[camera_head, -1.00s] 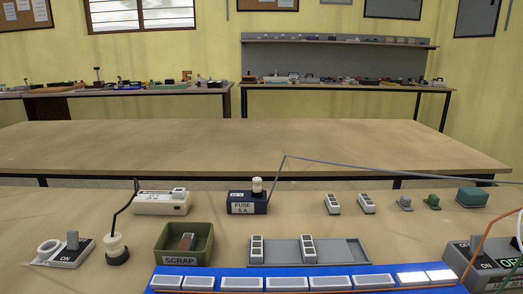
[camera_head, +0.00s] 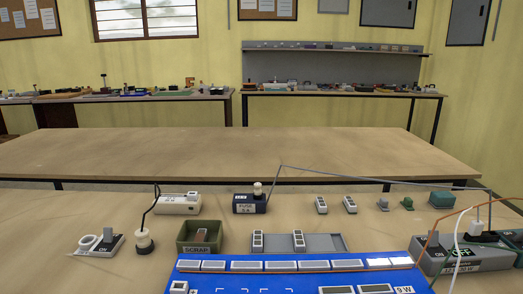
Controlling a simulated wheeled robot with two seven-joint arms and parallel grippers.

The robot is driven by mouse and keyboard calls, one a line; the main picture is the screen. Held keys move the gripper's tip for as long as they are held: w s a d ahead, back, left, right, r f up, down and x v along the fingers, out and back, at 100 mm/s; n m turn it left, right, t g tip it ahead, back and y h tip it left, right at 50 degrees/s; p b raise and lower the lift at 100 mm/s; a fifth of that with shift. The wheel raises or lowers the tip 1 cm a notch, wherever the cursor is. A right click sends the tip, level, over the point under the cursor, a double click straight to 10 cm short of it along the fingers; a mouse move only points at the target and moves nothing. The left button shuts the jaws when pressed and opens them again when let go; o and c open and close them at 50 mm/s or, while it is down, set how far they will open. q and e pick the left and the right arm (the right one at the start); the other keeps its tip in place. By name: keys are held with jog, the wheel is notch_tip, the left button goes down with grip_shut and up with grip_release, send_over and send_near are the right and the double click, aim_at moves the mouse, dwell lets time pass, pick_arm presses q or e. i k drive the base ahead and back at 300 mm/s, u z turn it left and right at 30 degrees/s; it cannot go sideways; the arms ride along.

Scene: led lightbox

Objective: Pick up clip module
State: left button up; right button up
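No thing is labelled as a clip module. Several small white modules with dark windows look alike. Two stand apart on the table, a left one (camera_head: 321,205) and a right one (camera_head: 350,205). Two more stand in the grey tray, a left one (camera_head: 258,240) and a right one (camera_head: 298,240). A small grey piece (camera_head: 383,202) and a green piece (camera_head: 407,204) stand to the right of the loose pair. I cannot tell which of these is the clip module. Neither of my grippers is in view.
A blue board (camera_head: 230,282) with a row of white blocks lies in front, two blocks lit. A power strip (camera_head: 465,258) with cables is at right. A dark cable crosses behind.

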aim_at(299, 238)
jog(key=u, duration=0.75)
jog(key=k, duration=0.9)
jog(key=z, duration=0.75)
jog(key=i, duration=1)
